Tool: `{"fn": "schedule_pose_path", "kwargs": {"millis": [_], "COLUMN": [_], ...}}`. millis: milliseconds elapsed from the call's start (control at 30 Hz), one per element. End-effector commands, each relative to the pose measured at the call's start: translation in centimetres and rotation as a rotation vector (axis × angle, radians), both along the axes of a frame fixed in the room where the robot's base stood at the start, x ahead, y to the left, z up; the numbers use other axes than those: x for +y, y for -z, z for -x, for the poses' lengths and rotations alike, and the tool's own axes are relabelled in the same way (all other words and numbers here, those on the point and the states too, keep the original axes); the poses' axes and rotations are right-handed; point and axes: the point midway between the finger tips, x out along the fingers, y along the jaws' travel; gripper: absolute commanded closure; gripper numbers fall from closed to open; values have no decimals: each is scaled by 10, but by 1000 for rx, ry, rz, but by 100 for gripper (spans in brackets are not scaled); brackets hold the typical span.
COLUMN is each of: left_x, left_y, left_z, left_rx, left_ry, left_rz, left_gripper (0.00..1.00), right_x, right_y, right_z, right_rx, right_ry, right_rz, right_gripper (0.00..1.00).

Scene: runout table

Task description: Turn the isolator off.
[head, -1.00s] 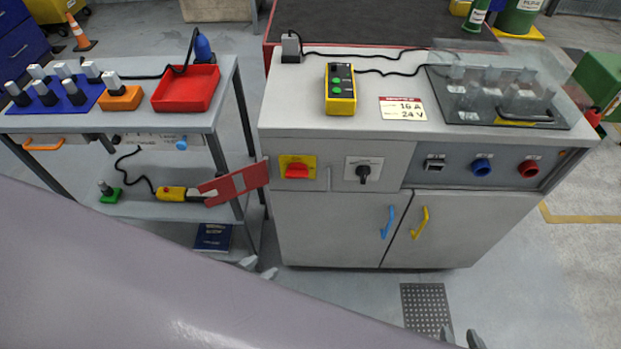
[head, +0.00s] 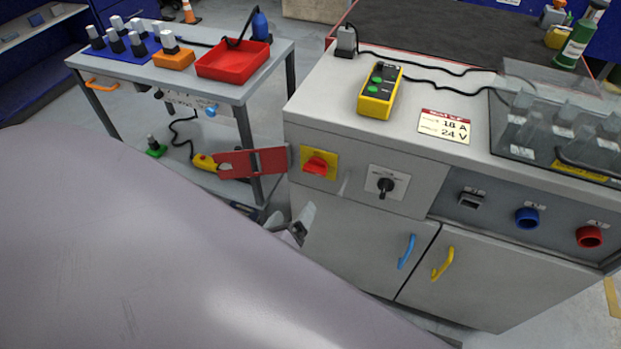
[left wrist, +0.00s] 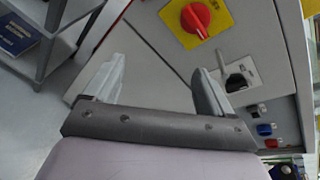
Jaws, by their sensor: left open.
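The isolator is a red rotary handle (head: 317,166) on a yellow plate (head: 331,158), at the left end of the grey cabinet's front. It also shows in the left wrist view, where the red handle (left wrist: 196,18) sits beyond and above the fingertips. My left gripper (head: 300,221) is below and slightly left of the isolator in the head view, mostly hidden by my own arm. In the left wrist view the left gripper (left wrist: 160,80) has its fingers apart with nothing between them. A red hinged flap (head: 255,163) stands out beside the isolator plate. My right gripper is not seen.
A black rotary switch (head: 386,185) on a white plate is right of the isolator. Blue (head: 527,218) and red (head: 590,237) sockets lie farther right. A blue door handle (head: 407,251) and a yellow one (head: 443,263) stick out below. A trolley (head: 236,92) stands at left.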

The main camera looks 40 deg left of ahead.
Motion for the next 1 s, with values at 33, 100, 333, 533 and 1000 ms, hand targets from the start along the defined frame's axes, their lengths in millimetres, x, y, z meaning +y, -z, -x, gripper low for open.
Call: {"fn": "schedule_pose_path", "kwargs": {"millis": [33, 100, 333, 533, 1000], "left_x": [2, 2, 0, 2, 15], "left_y": [-1, -9, -27, -32, -31], "left_z": [-6, -13, -24, -37, -91], "left_rx": [-17, -41, -89, -98, -96], "left_ry": [30, 62, 108, 112, 113], "left_rz": [-138, -310, -647, -695, -687], "left_gripper": [16, 16, 16, 16, 16], "right_x": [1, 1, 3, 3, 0], "right_y": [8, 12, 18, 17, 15], "right_z": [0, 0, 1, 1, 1], "right_rx": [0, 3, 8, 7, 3], "right_ry": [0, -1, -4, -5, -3], "right_rz": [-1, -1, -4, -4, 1], "right_gripper": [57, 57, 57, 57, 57]}}
